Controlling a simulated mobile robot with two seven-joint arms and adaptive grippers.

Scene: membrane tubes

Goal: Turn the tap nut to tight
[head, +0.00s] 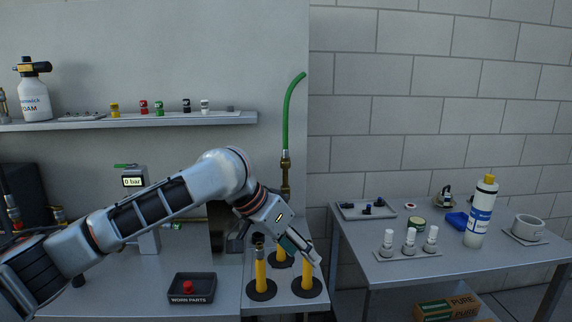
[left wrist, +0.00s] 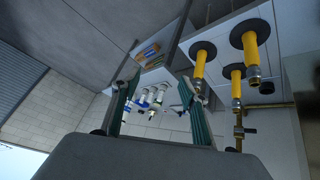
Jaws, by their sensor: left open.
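A brass tap fitting (head: 286,165) stands upright at the back, with a green hose (head: 290,105) rising from its top. I take its nut to be the brass collar there; its tightness cannot be told. Brass fittings (left wrist: 239,132) also show at the right of the left wrist view, which looks tilted over. My left gripper (head: 306,253) reaches in front of and below the tap, near the yellow posts. In the left wrist view its two fingers (left wrist: 157,103) are apart with nothing held between them. My right gripper is not in view.
Yellow posts (head: 261,272) on black bases stand close around the left gripper. A black worn-parts tray (head: 192,289) lies to the left. The right table (head: 385,271) holds white-capped filters (head: 410,242), a bottle (head: 481,212) and a parts tray (head: 354,215). A shelf (head: 230,119) runs along the back wall.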

